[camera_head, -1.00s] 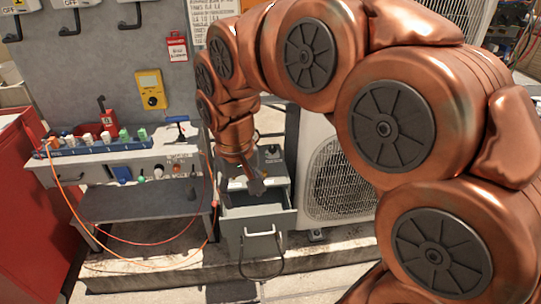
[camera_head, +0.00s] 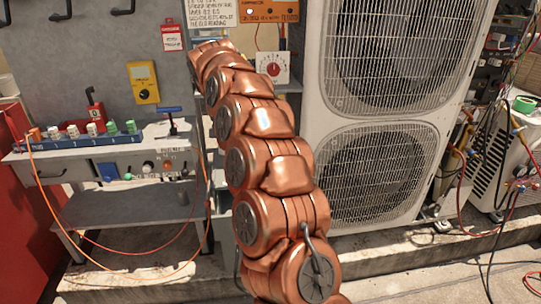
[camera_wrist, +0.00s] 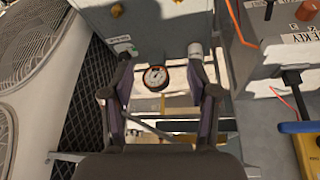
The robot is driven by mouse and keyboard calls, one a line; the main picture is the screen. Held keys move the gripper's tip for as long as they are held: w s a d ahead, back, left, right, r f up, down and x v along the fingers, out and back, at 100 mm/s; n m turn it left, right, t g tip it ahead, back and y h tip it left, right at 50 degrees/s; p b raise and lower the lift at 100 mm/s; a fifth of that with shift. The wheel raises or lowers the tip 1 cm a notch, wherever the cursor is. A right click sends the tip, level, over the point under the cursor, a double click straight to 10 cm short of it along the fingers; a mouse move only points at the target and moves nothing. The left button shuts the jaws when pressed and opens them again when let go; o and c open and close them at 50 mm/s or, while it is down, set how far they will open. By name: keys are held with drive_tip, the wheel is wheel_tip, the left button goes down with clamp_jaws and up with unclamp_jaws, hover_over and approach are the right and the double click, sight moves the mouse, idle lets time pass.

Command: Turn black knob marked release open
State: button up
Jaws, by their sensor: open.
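My gripper (camera_wrist: 160,55) is open in the wrist view, with its two dark fingers apart and nothing clearly held between them. A round gauge with a white face and red rim (camera_wrist: 155,78) shows beyond the gap between the fingers. A grey box (camera_wrist: 150,28) with brass-coloured knobs and a small label lies ahead of the fingertips. I cannot make out a black knob marked release in either current view. In the head view my copper arm covers the drawer unit, and the gripper is hidden there.
A white panel with a red dial (camera_head: 273,68) stands behind the arm. A large condenser (camera_head: 375,110) is to the right.

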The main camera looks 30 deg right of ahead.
drive_tip(key=w+d+f+m+h+b, duration=0.1)
drive_tip(key=w+d+f+m+b, duration=0.1)
drive_tip(key=d+f, duration=0.1)
drive_tip(key=w+d+f+m+h+b, duration=0.2)
drive_tip(key=d+f+b, duration=0.1)
drive_tip(key=d, duration=0.3)
drive_tip(key=w+d+f+m+h+b, duration=0.1)
drive_tip(key=w+d+f+m+b, duration=0.1)
drive_tip(key=d+f+b, duration=0.1)
drive_tip(key=shift+w+d+f+h, duration=0.3)
drive_tip(key=shift+w+d+f, duration=0.05)
drive_tip(key=shift+d+f, duration=0.35)
drive_tip(key=shift+d+b, duration=0.35)
drive_tip(key=shift+d, duration=0.25)
drive_tip(key=shift+d+f+m+h, duration=0.1)
drive_tip(key=shift+d+m+h, duration=0.05)
drive_tip(key=shift+m+h, duration=0.15)
drive_tip(key=shift+x, duration=3.7)
drive_tip(key=shift+c, duration=0.4)
clamp_jaws()
